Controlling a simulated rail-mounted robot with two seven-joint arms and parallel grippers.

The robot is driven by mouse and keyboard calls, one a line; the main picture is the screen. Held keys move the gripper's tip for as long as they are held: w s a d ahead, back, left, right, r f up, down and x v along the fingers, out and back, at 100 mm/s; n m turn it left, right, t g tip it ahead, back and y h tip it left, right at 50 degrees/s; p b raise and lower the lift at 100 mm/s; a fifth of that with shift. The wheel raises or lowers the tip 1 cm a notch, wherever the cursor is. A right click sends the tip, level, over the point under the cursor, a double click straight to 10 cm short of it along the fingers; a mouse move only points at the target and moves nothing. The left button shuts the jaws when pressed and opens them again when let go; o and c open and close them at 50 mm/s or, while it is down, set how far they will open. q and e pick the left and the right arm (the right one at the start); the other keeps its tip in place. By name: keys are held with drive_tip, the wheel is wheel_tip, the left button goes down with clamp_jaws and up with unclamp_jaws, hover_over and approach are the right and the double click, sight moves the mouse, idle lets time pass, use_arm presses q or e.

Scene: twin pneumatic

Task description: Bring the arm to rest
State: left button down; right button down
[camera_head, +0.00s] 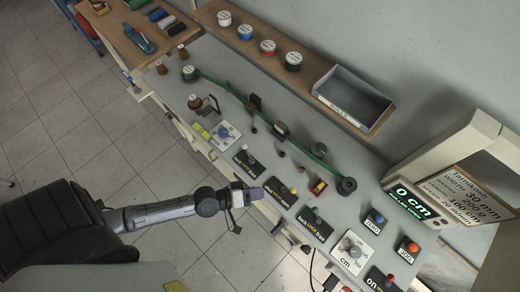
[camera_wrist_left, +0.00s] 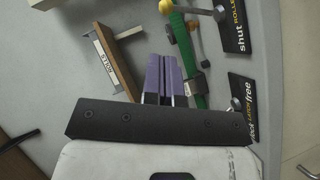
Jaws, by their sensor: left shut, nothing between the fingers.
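My left arm reaches in from the lower left in the head view. Its gripper (camera_head: 257,194) is at the front edge of the grey control panel (camera_head: 330,158), near the black lever plates. The purple fingers (camera_wrist_left: 168,76) show in the left wrist view, pressed together with nothing between them. I cannot tell whether the fingers touch the panel. My right gripper is not in view.
Lever plates (camera_head: 317,226) and knobs line the panel's front. A display (camera_head: 414,201) reading 0 cm stands at the right. A grey bin (camera_head: 352,97) and several spools sit on the back shelf (camera_head: 275,48). Open tiled floor (camera_head: 90,120) lies left of the panel.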

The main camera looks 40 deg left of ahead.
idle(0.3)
use_arm(q)
drive_tip(key=s+d+f+m+g, duration=0.2)
drive_tip(key=s+f+m+g, duration=0.25)
drive_tip(key=m+g, duration=0.2)
drive_tip(key=s+a+r+m+g+y, duration=0.2)
drive_tip(key=s+a+m+g+y, duration=0.1)
drive_tip(key=a+m+y, duration=0.15)
wheel_tip(320, 180, up, 20)
drive_tip(key=s+a+n+y+p, duration=0.1)
drive_tip(key=s+n+y+p, duration=0.1)
drive_tip(key=p, duration=1)
drive_tip(key=shift+s+a+y, duration=0.35)
drive_tip(key=shift+y, duration=0.2)
